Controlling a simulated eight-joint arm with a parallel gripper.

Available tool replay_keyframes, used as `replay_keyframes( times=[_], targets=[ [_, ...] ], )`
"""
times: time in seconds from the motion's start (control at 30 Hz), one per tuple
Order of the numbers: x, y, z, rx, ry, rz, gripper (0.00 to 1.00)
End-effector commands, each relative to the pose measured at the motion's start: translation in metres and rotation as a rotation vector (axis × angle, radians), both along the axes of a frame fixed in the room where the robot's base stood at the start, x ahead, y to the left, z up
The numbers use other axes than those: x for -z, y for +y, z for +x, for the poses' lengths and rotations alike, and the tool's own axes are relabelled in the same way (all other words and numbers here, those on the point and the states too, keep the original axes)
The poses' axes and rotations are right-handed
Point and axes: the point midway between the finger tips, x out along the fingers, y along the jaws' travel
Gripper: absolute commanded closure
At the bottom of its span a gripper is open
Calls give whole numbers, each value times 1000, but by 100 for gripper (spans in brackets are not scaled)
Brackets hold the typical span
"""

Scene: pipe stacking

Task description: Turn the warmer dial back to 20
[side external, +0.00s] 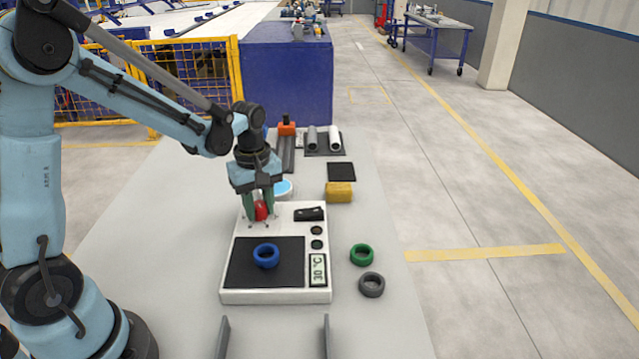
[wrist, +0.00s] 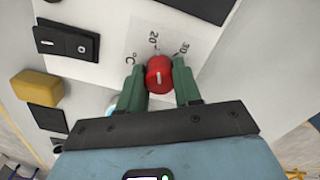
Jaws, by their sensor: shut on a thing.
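The warmer (side external: 323,221) is a white box on the table with a black plate (side external: 290,275) and a display (side external: 318,269) that reads 30 °C. Its red dial (side external: 261,210) is at the far left of its top. In the wrist view the dial (wrist: 158,74) shows a white pointer line, with the printed marks 20 and 30 beside it. My gripper (side external: 259,212) points down, with its green fingers on either side of the dial, shut on it. The fingers hide part of the dial's sides.
A blue ring (side external: 266,255) lies on the black plate. A green ring (side external: 361,254) and a grey ring (side external: 371,284) lie right of the warmer. A black switch (side external: 310,214) is right of the dial. A yellow block (side external: 339,192) and grey pipes (side external: 323,139) are behind.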

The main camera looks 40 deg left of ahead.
Motion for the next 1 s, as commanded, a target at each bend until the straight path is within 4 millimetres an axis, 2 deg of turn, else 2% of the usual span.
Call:
replay_keyframes(
  times=[0.3, 0.77, 0.8, 0.93, 1.0],
  targets=[
    [0, 0, 0, -88, 2, -1, 97],
    [0, 0, 0, -99, 2, 0, 97],
    [0, 0, 0, -99, 2, 0, 60],
    [0, 0, 0, -98, 1, -1, 41],
    [0, 0, 0, -98, 1, -1, 41]
  ],
)
